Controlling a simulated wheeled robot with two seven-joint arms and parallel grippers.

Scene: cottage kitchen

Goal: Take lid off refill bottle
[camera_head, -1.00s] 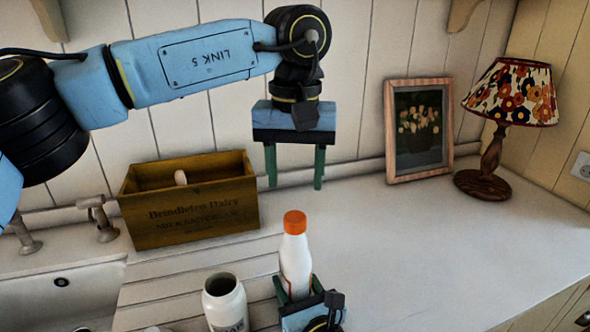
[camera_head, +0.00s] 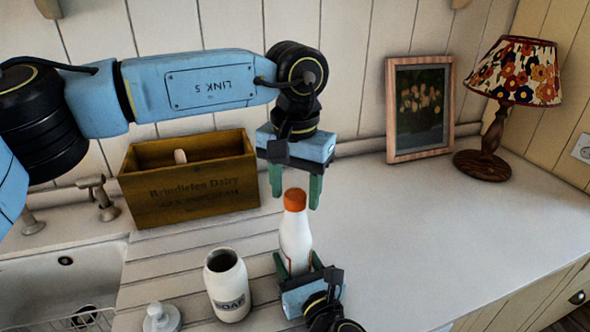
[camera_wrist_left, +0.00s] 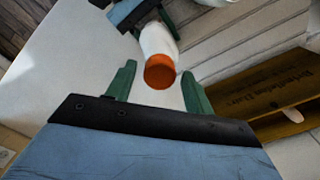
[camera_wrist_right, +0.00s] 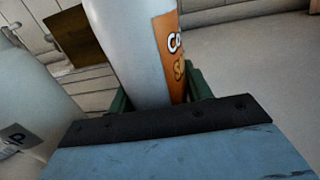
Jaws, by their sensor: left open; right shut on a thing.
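The refill bottle (camera_head: 295,245) is white and stands upright, with its orange lid (camera_head: 295,199) on top. My right gripper (camera_head: 296,268) is shut on the bottle's lower body. In the right wrist view the bottle (camera_wrist_right: 138,50) shows an orange label between the fingers. My left gripper (camera_head: 295,190) is open and points down, with its green fingers close around the height of the lid. In the left wrist view the orange lid (camera_wrist_left: 160,71) lies between and beyond the open fingertips. I cannot tell whether either finger touches it.
A white open jar marked SOAP (camera_head: 228,287) stands left of the bottle. A small white lid (camera_head: 161,317) lies near the sink (camera_head: 75,275). A wooden crate (camera_head: 190,190) stands behind. A picture frame (camera_head: 419,108) and lamp (camera_head: 505,95) stand back right. The right counter is clear.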

